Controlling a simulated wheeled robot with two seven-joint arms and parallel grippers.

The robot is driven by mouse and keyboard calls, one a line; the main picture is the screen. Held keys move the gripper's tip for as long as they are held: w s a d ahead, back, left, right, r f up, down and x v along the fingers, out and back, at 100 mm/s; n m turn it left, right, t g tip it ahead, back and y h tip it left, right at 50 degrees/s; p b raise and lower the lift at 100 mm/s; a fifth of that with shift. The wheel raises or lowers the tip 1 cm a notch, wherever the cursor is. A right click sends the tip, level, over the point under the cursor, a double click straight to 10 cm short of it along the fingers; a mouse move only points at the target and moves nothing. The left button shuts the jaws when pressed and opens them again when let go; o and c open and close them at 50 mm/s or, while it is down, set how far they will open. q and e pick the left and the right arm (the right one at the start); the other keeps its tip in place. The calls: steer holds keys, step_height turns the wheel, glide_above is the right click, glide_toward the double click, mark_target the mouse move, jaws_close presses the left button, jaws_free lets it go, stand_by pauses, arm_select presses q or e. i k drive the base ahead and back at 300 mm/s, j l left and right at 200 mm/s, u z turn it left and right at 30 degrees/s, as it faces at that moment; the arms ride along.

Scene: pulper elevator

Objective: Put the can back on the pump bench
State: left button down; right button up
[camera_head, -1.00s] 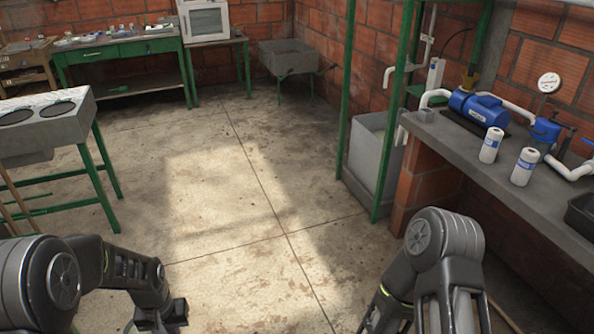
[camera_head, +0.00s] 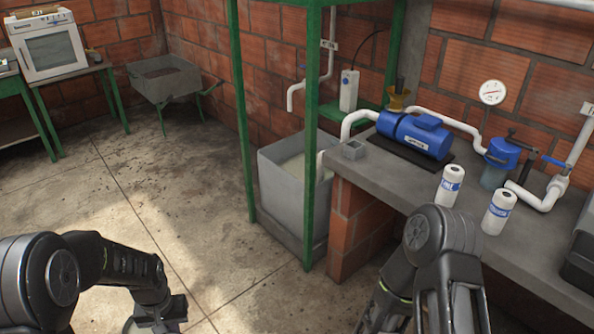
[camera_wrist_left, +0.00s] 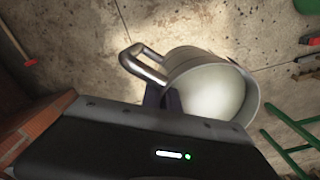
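A round metal can with a bent side handle (camera_wrist_left: 145,62) fills the middle of the left wrist view; its pale round face (camera_wrist_left: 212,92) is toward the camera. My left gripper (camera_wrist_left: 162,97) is at the handle side of the can and appears shut on it; its fingertips are mostly hidden. In the head view my left gripper (camera_head: 165,312) is low at the left, with a sliver of the can (camera_head: 133,326) at the bottom edge. The grey pump bench (camera_head: 400,185) with its blue pump (camera_head: 415,133) is at the right.
Two white cartridges (camera_head: 451,186) (camera_head: 498,211) stand near the bench's front edge, with a blue filter housing (camera_head: 502,154) and white pipes behind. A dark bin (camera_head: 582,245) is at far right. A grey tank (camera_head: 290,190) stands inside green posts (camera_head: 311,150).

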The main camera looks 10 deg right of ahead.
mark_target(413, 194)
steer(key=i+u, duration=0.2)
steer(key=i, duration=0.6)
steer(key=i+l+u, duration=0.15)
steer(key=i, duration=0.65)
steer(key=i+u, duration=0.25)
steer(key=u, duration=0.2)
steer(key=i+l+u, duration=0.1)
steer(key=u, duration=0.3)
steer(key=i+l+u, duration=0.2)
steer(key=u, duration=0.25)
steer(key=i+l+u, duration=0.1)
steer(key=u, duration=0.55)
steer(key=l+u, duration=0.15)
steer(key=u, duration=0.45)
steer(key=l+u, duration=0.2)
steer(key=u, duration=0.45)
steer(key=l+u, duration=0.25)
steer(key=u, duration=0.4)
steer(key=l+u, duration=0.15)
steer(key=u, duration=0.45)
steer(key=k+l+u, duration=0.1)
steer(key=u, duration=0.55)
steer(key=k+l+u, duration=0.1)
steer(key=u, duration=0.55)
steer(key=k+u, duration=0.15)
steer(key=u, duration=0.45)
steer(key=k+j+u, duration=0.15)
steer(key=u, duration=0.3)
